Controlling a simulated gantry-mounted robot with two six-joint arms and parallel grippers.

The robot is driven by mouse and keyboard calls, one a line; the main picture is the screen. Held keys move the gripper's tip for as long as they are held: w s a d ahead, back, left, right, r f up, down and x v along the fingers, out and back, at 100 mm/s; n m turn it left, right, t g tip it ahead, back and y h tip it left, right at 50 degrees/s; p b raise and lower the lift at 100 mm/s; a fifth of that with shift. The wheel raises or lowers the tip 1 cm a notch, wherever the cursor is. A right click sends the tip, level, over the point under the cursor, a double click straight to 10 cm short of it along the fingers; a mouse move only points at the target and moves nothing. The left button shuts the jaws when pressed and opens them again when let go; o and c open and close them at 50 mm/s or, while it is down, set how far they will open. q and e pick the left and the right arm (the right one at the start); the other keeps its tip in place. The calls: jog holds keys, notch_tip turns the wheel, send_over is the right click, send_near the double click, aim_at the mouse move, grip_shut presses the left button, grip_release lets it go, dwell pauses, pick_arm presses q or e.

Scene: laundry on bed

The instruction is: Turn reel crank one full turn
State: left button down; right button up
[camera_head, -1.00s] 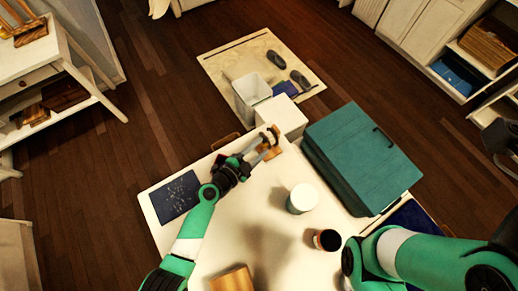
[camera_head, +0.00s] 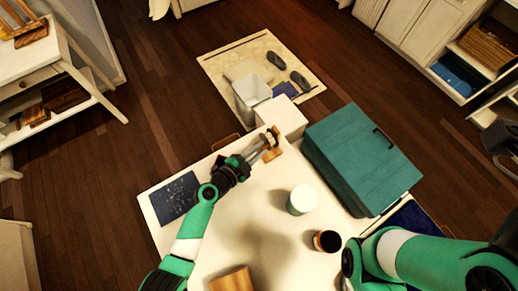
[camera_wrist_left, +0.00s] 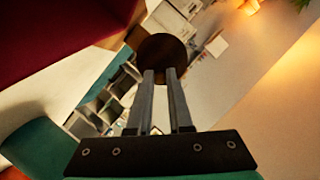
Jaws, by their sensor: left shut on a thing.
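A small wooden reel (camera_head: 274,153) stands at the far edge of the white table, beside a white box. My left gripper (camera_head: 268,142) reaches it from the left, its fingers close together at the reel's upper part. In the left wrist view a round dark brown piece (camera_wrist_left: 163,46) sits at the tips of my left gripper (camera_wrist_left: 161,73), which is shut on it. I take this piece to be part of the reel; the crank itself is too small to make out. My right arm shows at the lower right, but its gripper is not visible.
The white table (camera_head: 232,212) holds a dark blue patterned sheet (camera_head: 176,198), a white round container (camera_head: 302,199), a dark jar (camera_head: 327,240) and a wooden block (camera_head: 233,280). A large teal box (camera_head: 362,158) stands right of the reel. The white box (camera_head: 281,117) is behind it.

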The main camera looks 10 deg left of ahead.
pick_arm(q)
jog(key=shift+w+a+r+n+g+h+b, duration=0.2)
jog(key=shift+n+g+b, duration=0.25)
jog(key=shift+n, duration=0.3)
jog(key=shift+w+a+r+n+g+h+b, duration=0.15)
jog(key=shift+n+g+h+b, duration=0.3)
jog(key=shift+n, duration=0.25)
jog(key=shift+w+a+r+n+g+h+b, duration=0.15)
jog(key=shift+n+g+b, duration=0.3)
jog(key=shift+n, duration=0.3)
jog(key=c, duration=0.8)
grip_release()
jog(key=shift+c, duration=0.2)
